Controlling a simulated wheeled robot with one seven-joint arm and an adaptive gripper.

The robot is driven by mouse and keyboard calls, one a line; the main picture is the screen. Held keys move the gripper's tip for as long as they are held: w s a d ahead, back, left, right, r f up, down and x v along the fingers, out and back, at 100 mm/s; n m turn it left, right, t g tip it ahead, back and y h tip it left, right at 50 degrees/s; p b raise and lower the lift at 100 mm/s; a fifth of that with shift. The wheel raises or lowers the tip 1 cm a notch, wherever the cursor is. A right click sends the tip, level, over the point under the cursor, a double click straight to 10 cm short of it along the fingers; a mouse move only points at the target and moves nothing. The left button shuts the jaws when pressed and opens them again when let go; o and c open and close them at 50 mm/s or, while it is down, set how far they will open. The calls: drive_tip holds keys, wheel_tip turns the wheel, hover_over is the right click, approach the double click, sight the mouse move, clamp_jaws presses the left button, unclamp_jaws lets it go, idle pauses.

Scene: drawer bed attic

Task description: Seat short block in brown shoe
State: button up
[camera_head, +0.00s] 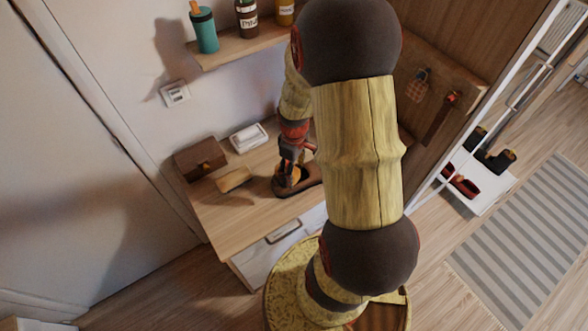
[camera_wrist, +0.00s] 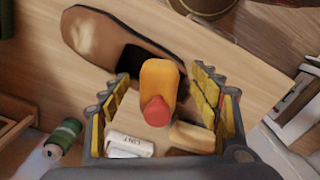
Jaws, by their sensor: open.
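The brown shoe (camera_wrist: 95,35) lies on the wooden top with a dark opening; in the head view its dark sole edge (camera_head: 310,174) shows beside my gripper. An orange rounded block with a red knob (camera_wrist: 160,82) stands at the shoe's opening, between my spread fingers; I cannot tell how deep it sits. I cannot tell whether it is the short block. My gripper (camera_wrist: 163,100) is open around it, with gaps on both sides; in the head view my gripper (camera_head: 291,172) is over the shoe. A tan wooden piece (camera_wrist: 192,137) lies near the right finger.
A brown box (camera_head: 200,158), a tan wooden piece (camera_head: 234,180) and a white dish (camera_head: 248,136) stand left of the shoe. A shelf (camera_head: 240,45) with bottles hangs above. The wrist view shows a white labelled item (camera_wrist: 128,146) and a green can (camera_wrist: 64,137).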

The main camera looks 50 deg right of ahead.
sight(294, 172)
wheel_tip(294, 172, up, 12)
drive_tip(key=p, duration=0.1)
drive_tip(key=w+a+r+m+t+h, duration=0.1)
drive_tip(key=a+r+t, duration=0.2)
drive_tip(key=a+r, duration=0.9)
drive_tip(key=s+a+r+m+t+y, duration=0.1)
drive_tip(key=s+a+r+t, duration=0.1)
drive_tip(key=s+a+r, duration=0.4)
drive_tip(key=a+r, duration=0.2)
drive_tip(key=a, duration=0.2)
drive_tip(key=shift+s+m+t, duration=0.3)
wheel_tip(294, 172, down, 11)
drive_tip(key=b, duration=1.1)
drive_tip(key=shift+f, duration=0.2)
drive_tip(key=shift+r, duration=0.15)
